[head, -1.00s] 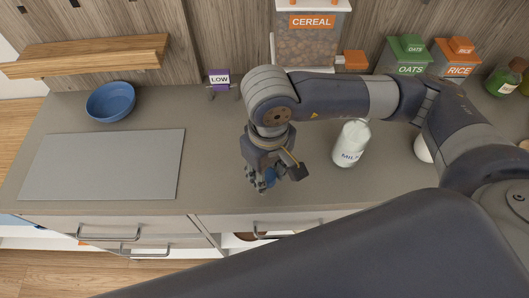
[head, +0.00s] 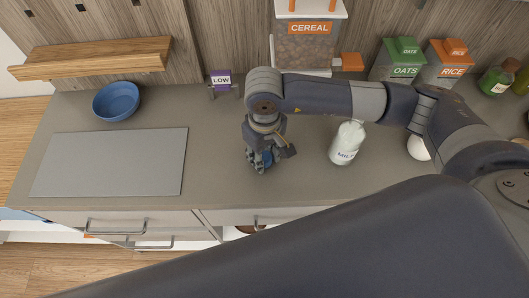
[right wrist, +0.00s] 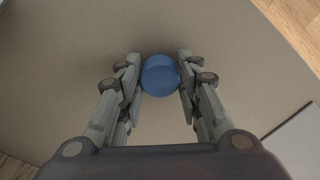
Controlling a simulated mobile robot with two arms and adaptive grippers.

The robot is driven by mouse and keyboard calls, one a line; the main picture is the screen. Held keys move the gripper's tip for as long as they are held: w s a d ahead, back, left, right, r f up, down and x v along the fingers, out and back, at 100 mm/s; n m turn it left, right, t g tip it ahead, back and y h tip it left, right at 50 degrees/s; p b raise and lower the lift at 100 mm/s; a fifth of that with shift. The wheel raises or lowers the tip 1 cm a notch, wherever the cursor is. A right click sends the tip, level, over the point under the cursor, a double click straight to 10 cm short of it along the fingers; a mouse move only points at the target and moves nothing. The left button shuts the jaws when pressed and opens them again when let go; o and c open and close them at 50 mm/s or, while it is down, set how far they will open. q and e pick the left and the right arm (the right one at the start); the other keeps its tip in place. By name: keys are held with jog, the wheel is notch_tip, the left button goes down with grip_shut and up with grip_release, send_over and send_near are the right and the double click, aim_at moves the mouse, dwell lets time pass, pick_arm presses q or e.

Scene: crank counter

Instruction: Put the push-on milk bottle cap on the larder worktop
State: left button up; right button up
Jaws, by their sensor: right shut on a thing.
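The blue milk bottle cap (right wrist: 160,76) sits between the fingertips of my right gripper (right wrist: 160,82) in the right wrist view. In the head view the cap shows as a small patch of blue (head: 267,158), partly hidden by the fingers of my right gripper (head: 261,166). That gripper is shut on the cap, over the grey-brown larder worktop (head: 215,150). I cannot tell whether the cap touches the surface. The white milk bottle (head: 347,143) stands to the right of the gripper. My left gripper is not in view.
A grey slab (head: 108,162) and a blue bowl (head: 116,101) are on the left. A purple LOW holder (head: 221,82), a cereal dispenser (head: 305,48), and oats (head: 400,62) and rice (head: 447,62) boxes line the back. A white rounded thing (head: 418,148) is beneath my arm.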

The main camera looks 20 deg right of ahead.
aim_at(265, 157)
jog(key=shift+f, duration=0.15)
jog(key=o, duration=1.2)
jog(key=shift+r, duration=0.65)
notch_tip(265, 157, up, 11)
jog(key=b, duration=0.3)
